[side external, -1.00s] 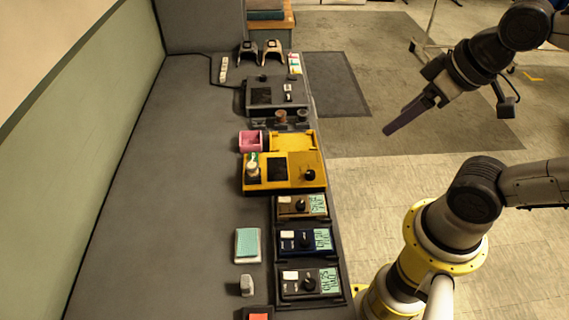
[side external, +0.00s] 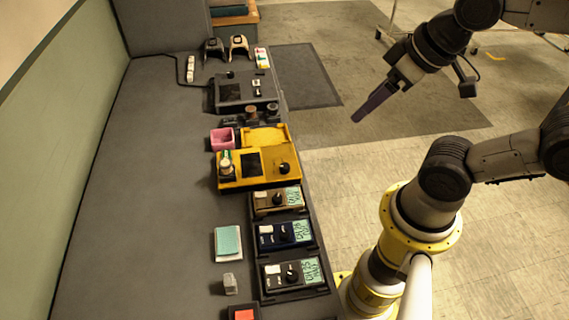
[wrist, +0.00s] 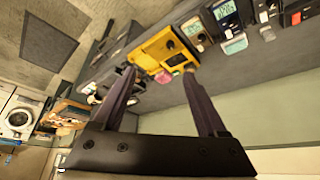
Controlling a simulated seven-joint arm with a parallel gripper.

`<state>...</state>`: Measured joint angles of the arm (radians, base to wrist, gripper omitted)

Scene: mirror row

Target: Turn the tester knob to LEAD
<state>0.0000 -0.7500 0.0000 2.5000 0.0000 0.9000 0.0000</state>
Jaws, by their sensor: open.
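A yellow unit (side external: 232,183) with a dark screen stands on the grey bench. A black knob (side external: 284,168) sits at its right end, and a white-and-green cylinder (side external: 226,163) at its left end. Any LEAD marking is too small to read. The unit also shows in the wrist view (wrist: 152,50), where its knob (wrist: 170,44) is small. Three smaller meters, brown (side external: 264,200), blue (side external: 270,237) and black (side external: 272,278), also carry knobs. My gripper (side external: 357,118) hangs in the air right of the bench, apart from everything. In the wrist view its two fingers (wrist: 159,73) are spread and empty.
A pink box (side external: 222,139) and an open yellow lid lie behind the yellow unit. A dark grey unit (side external: 245,88) stands farther back. A teal-topped pad (side external: 228,242) and a small grey block (side external: 230,284) lie left of the meters. The bench's left strip is clear.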

